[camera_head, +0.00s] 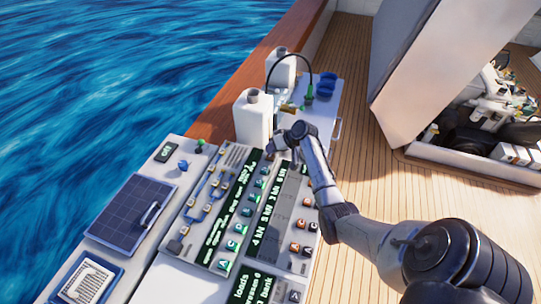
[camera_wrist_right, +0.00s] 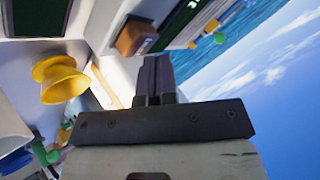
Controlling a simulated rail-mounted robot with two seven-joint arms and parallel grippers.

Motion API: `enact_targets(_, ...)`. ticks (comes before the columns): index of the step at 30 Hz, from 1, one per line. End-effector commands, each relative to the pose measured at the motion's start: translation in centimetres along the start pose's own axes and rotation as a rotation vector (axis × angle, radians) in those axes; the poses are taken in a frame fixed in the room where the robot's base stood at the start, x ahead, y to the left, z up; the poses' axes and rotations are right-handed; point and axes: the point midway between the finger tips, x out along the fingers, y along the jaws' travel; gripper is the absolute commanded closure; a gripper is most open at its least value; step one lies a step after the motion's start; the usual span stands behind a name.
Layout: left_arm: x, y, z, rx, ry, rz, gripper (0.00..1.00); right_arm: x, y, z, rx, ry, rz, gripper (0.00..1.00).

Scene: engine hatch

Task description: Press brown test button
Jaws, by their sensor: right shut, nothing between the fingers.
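My right arm reaches in from the lower right in the head view. Its gripper (camera_head: 276,138) is at the far end of the control panel (camera_head: 232,160), near the white jug. In the right wrist view the gripper (camera_wrist_right: 154,66) is shut and empty. A brown block-like button (camera_wrist_right: 135,38) is just beyond and left of the fingertips; whether they touch it I cannot tell. Several orange-brown buttons (camera_head: 307,201) and teal buttons (camera_head: 238,228) sit in rows on the panel in the head view. I cannot tell which is the test button. My left gripper is not in view.
A white jug (camera_head: 253,118) stands close to the gripper, with another jug (camera_head: 281,70) behind it. A yellow knob (camera_wrist_right: 60,80) is left of the fingers in the right wrist view. A raised hatch lid (camera_head: 440,65) stands right of the panel. Wooden deck (camera_head: 375,165) lies between.

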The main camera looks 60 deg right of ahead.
Motion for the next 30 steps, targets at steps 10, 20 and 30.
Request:
enact_targets(10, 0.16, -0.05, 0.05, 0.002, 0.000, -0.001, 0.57, 0.19, 0.15, 0.15, 0.000, 0.000, 0.000, 1.00)
enact_targets(20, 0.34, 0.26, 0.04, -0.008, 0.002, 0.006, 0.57, 0.46, 0.34, 0.35, 0.000, 0.000, 0.000, 1.00)
enact_targets(30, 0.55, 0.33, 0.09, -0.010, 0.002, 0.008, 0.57, 0.74, 0.55, 0.55, 0.000, 0.000, 0.001, 1.00)
